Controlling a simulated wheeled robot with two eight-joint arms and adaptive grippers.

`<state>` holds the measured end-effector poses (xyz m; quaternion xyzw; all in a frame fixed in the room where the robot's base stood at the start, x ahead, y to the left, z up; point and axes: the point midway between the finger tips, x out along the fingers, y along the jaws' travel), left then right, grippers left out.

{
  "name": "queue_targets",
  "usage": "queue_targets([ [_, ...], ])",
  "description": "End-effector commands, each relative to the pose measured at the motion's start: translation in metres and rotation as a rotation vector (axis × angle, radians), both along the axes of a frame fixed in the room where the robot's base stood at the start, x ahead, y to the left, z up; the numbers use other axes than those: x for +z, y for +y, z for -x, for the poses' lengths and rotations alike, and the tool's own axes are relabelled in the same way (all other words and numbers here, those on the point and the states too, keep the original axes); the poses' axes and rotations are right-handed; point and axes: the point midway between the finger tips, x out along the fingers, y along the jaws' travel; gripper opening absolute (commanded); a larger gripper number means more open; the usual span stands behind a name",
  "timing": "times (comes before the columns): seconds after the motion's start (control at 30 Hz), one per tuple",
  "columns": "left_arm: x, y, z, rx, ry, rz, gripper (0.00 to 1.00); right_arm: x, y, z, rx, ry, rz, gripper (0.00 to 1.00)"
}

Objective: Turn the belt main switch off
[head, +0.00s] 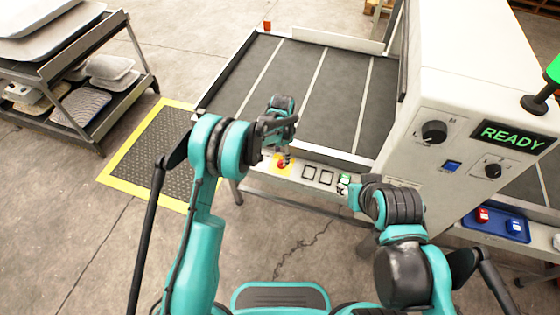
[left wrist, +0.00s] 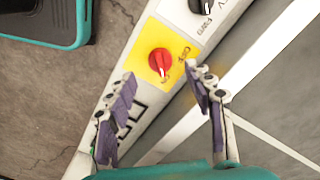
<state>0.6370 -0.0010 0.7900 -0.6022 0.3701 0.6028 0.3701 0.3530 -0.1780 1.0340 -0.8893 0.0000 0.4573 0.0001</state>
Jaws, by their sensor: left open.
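The belt main switch (left wrist: 159,62) is a round red rotary knob on a yellow plate (left wrist: 181,45) in the left wrist view. A pale mark shows on the knob's lower side. In the head view the switch (head: 281,164) sits on the front rail of the belt table, partly covered by my left gripper (head: 285,156). In the left wrist view my left gripper (left wrist: 163,103) is open and empty, its two purple-padded fingers apart and short of the knob. My right gripper (head: 345,184) is by the right end of the rail panel; its fingers are too small to read.
A black knob (left wrist: 203,6) is beside the yellow plate. The grey belt (head: 310,85) lies behind the rail. A white cabinet (head: 440,90) with a READY display (head: 513,137) stands right.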

Motion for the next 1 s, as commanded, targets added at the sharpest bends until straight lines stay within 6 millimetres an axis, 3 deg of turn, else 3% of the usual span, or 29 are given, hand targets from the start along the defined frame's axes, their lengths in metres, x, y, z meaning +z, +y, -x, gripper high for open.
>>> queue_targets([
  [0.03, -0.012, 0.000, 0.000, 0.001, 0.000, 0.000, 0.53, -0.005, 0.000, 0.000, 0.000, 0.000, 0.000, 0.40],
  [0.23, -0.038, 0.000, 0.000, 0.002, -0.001, 0.000, 0.53, -0.013, 0.000, 0.000, 0.000, 0.000, 0.000, 0.40],
  [0.6, -0.045, 0.000, 0.000, 0.002, -0.001, 0.000, 0.53, -0.014, 0.000, 0.000, 0.000, 0.000, 0.000, 0.40],
  [0.63, -0.045, 0.000, 0.000, 0.002, -0.001, 0.000, 0.50, -0.014, 0.000, 0.000, 0.000, 0.000, 0.000, 0.40],
  [0.8, -0.045, 0.000, 0.000, 0.002, -0.001, 0.000, 0.05, -0.014, 0.000, 0.000, 0.000, 0.000, 0.000, 0.40],
  [1.0, -0.045, 0.000, 0.000, 0.005, -0.001, 0.000, 0.02, -0.014, 0.000, 0.000, 0.000, 0.000, 0.000, 0.40],
])
